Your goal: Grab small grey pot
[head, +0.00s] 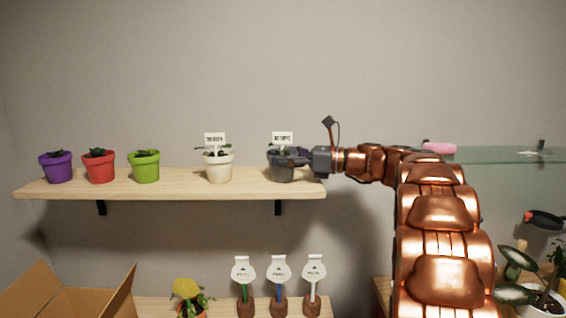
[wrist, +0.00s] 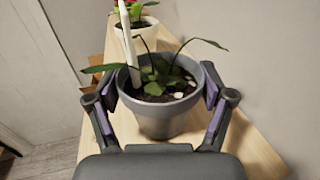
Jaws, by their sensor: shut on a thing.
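The small grey pot (head: 281,170) stands at the right end of the upper wooden shelf in the head view. It holds a small plant and a white label. In the wrist view the grey pot (wrist: 160,117) is upright between the two fingers, with dark soil and thin green leaves. My gripper (wrist: 160,97) is shut on the pot, one finger on each side near the rim. In the head view my gripper (head: 304,159) reaches the pot from the right. Whether the pot's base touches the shelf is not clear.
On the wooden shelf (head: 180,190) stand a white pot (head: 219,169) with a label, a green pot (head: 145,168), a red pot (head: 99,168) and a purple pot (head: 57,168). A glass shelf (head: 500,156) is at right. Below are a cardboard box (head: 90,298) and label stakes (head: 279,270).

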